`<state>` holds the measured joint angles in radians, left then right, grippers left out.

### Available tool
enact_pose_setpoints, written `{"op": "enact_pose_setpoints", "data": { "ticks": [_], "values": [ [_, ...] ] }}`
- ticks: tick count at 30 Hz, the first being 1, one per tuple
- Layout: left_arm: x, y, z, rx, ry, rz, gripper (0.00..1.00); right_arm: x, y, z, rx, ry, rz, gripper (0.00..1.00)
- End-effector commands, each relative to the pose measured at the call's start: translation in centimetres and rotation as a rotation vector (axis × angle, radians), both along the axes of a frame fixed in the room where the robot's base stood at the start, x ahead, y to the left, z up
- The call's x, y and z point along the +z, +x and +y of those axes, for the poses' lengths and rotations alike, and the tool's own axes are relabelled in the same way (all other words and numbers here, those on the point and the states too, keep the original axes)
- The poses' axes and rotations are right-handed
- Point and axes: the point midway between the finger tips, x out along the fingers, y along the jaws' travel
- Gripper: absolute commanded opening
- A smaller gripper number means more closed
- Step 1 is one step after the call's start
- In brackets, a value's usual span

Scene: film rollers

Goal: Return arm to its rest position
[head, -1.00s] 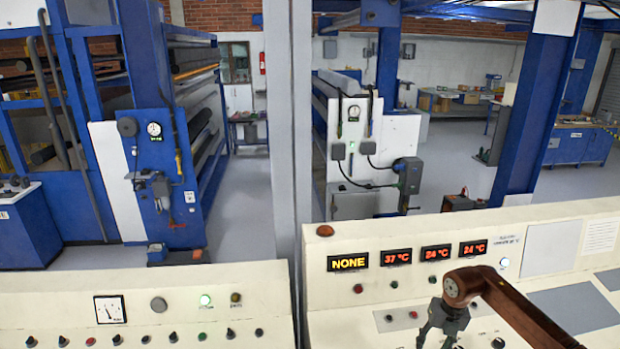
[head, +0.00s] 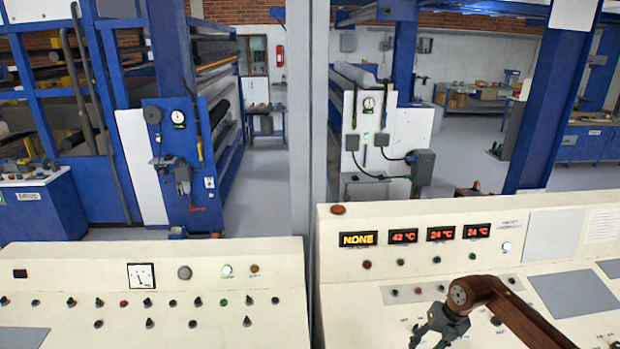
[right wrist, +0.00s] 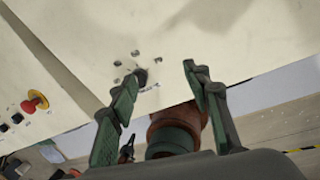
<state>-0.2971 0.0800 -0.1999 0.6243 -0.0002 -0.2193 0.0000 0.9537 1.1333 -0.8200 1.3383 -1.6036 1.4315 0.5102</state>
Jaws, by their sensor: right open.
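My right arm (head: 515,315) is brown and comes in from the lower right of the head view, over the right control console (head: 350,275). My right gripper (head: 432,335) points down over the front of that console, its tips near the lower picture edge. In the right wrist view its two green-padded fingers (right wrist: 158,95) stand apart with nothing between them. Beyond the fingers is the cream panel (right wrist: 190,40) with a dark round knob (right wrist: 140,76). My left gripper does not show.
The left console (head: 80,265) carries a gauge (head: 142,276) and several knobs. The right console's displays (head: 403,236) read NONE, 42 °C, 24 °C and 24 °C. A red button (right wrist: 35,102) shows in the right wrist view. Blue roller machines (head: 180,150) stand behind, with open floor (head: 262,190) between them.

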Motion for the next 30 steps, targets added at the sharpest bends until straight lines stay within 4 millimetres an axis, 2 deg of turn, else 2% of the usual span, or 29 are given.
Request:
{"op": "enact_pose_setpoints", "data": {
  "ticks": [8,11,13,16,18,19,21,23,26,27,29,30],
  "values": [
    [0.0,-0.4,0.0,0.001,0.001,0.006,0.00,-1.7,-0.2,8.5,0.069,0.221,-0.079,0.44],
    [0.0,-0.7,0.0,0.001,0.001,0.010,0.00,-1.8,-0.5,13.1,0.087,0.353,-0.123,0.44],
    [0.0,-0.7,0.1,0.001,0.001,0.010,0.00,-1.5,-1.0,16.9,0.087,0.477,-0.163,0.44],
    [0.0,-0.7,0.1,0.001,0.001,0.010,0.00,0.7,-1.9,23.3,0.040,0.738,-0.241,0.44],
    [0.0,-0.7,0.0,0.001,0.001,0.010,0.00,3.3,-2.1,26.4,-0.038,0.925,-0.300,0.44],
    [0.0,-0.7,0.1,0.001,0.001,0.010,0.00,4.5,-2.1,27.2,-0.083,1.002,-0.325,0.44],
    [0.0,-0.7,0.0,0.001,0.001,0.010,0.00,7.3,-1.8,27.8,-0.209,1.165,-0.379,0.44],
    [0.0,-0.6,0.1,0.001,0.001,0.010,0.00,9.3,-1.4,27.2,-0.344,1.289,-0.419,0.44],
    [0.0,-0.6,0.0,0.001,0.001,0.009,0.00,11.1,-0.4,23.9,-0.613,1.452,-0.474,0.44],
    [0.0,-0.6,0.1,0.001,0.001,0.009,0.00,11.2,-0.1,22.0,-0.735,1.501,-0.489,0.44],
    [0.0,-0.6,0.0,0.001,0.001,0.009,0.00,10.7,0.1,18.6,-0.929,1.553,-0.505,0.44],
    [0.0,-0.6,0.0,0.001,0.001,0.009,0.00,9.8,0.0,16.2,-1.064,1.573,-0.511,0.44]
  ]
}}
